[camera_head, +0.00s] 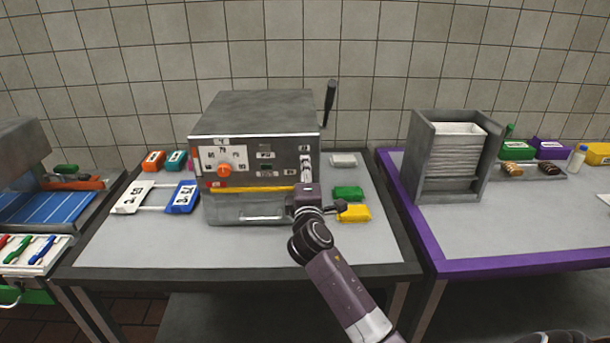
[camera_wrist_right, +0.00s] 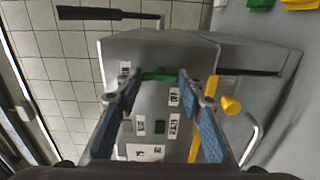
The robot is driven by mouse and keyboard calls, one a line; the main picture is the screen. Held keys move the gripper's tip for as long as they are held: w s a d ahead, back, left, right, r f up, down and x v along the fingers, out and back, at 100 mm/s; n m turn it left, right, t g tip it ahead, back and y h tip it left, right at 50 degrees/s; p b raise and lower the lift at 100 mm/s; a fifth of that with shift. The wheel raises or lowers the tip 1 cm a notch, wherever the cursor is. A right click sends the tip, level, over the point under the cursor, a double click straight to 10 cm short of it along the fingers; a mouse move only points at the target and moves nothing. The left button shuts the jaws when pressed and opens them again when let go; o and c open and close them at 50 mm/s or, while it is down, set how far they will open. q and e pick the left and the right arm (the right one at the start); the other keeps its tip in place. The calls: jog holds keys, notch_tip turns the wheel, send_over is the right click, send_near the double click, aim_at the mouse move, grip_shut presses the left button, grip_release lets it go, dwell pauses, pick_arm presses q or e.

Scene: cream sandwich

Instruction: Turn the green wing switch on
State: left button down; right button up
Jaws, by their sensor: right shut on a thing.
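The grey metal machine (camera_head: 255,115) stands on the table with a control panel on its front. The green wing switch (camera_wrist_right: 160,75) shows on that panel in the right wrist view. In the head view my right gripper hides it. My right gripper (camera_head: 306,180) is at the right side of the machine's front. In the right wrist view its blue-padded fingers (camera_wrist_right: 157,79) lie on either side of the switch and are shut on it. My left gripper is in neither view.
An orange knob (camera_head: 224,171) and a yellow bar (camera_head: 255,189) are on the machine's front. A black lever (camera_head: 329,102) rises at its right. Green (camera_head: 348,193) and yellow (camera_head: 354,213) blocks lie right of it. A grey tray rack (camera_head: 455,157) stands on the purple-edged table.

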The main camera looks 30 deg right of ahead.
dwell(0.4)
jog(key=o, duration=1.2)
jog(key=shift+c, duration=0.2)
jog(key=v, duration=1.2)
jog(key=shift+s+d, duration=0.1)
